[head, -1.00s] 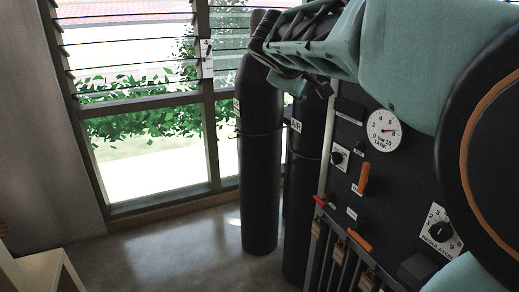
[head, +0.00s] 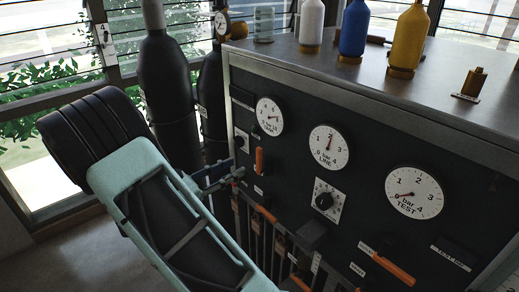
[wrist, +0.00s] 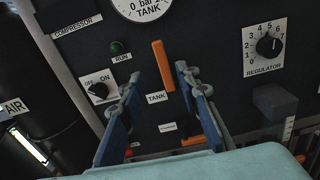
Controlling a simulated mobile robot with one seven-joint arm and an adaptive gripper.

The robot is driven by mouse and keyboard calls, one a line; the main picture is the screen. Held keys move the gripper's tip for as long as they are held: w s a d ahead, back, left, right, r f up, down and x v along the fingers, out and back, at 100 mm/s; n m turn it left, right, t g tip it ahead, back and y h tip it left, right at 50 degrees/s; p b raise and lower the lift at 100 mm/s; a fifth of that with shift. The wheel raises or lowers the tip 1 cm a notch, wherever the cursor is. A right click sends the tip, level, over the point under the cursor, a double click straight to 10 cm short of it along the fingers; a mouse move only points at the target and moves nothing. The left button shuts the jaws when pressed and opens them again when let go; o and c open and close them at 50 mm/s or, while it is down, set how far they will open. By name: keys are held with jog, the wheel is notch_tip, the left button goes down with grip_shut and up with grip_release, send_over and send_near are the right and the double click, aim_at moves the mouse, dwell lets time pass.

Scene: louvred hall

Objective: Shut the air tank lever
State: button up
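The tank lever (head: 259,160) is an orange handle standing upright on the black panel, below the tank gauge (head: 269,116). In the wrist view the lever (wrist: 162,63) stands above a TANK label (wrist: 157,97), almost vertical with a slight tilt. My gripper (head: 228,176) is close to the panel, at the lower left of the lever in the head view. In the wrist view my gripper (wrist: 158,80) is open, its blue-padded fingers apart, with the lever showing in the gap. I cannot tell whether either finger touches it.
An ON/OFF knob (wrist: 97,90) and a regulator knob (wrist: 268,46) flank the lever. Another orange lever (head: 393,270) lies slanted at lower right. Black cylinders (head: 170,90) stand left of the panel. Bottles, including a blue one (head: 354,28), stand on the cabinet top.

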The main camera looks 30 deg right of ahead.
aim_at(257, 157)
jog(key=d, duration=0.2)
jog(key=d+b, duration=0.1)
jog(key=d, duration=0.5)
jog(key=shift+w+f, duration=0.15)
jog(key=shift+w, duration=0.25)
jog(key=shift+d, duration=0.15)
jog(key=shift+w+d, duration=0.15)
jog(key=shift+d, duration=0.65)
grip_shut()
